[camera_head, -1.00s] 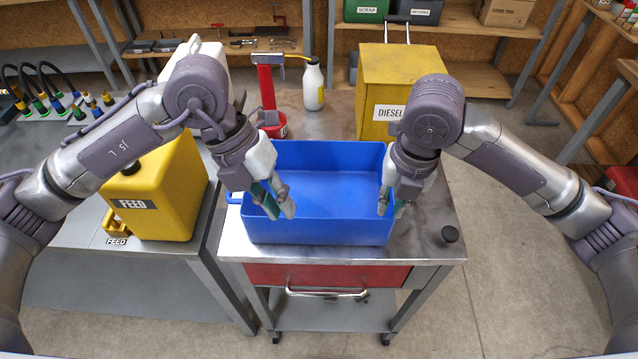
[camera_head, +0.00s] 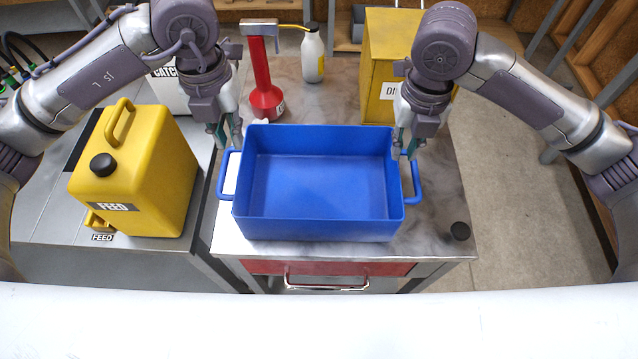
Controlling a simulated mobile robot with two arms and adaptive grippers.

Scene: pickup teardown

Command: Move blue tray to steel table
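The blue tray (camera_head: 320,222) is an open, empty-looking box with a loop handle on each short side. It sits flat on the metal-topped cart (camera_head: 440,222) with a red drawer. My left gripper (camera_head: 229,142) points down near the back of the tray's left handle (camera_head: 224,184). Its fingers look apart, with nothing between them. My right gripper (camera_head: 405,149) points down near the back of the right handle (camera_head: 416,182), close to the tray's rim. Its fingers also look apart; I cannot tell whether they touch the tray.
A yellow FEED can (camera_head: 145,180) stands on the grey table (camera_head: 120,262) at left. Behind the tray are a red tool (camera_head: 263,75), a white bottle (camera_head: 313,58) and a yellow DIESEL box (camera_head: 378,70).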

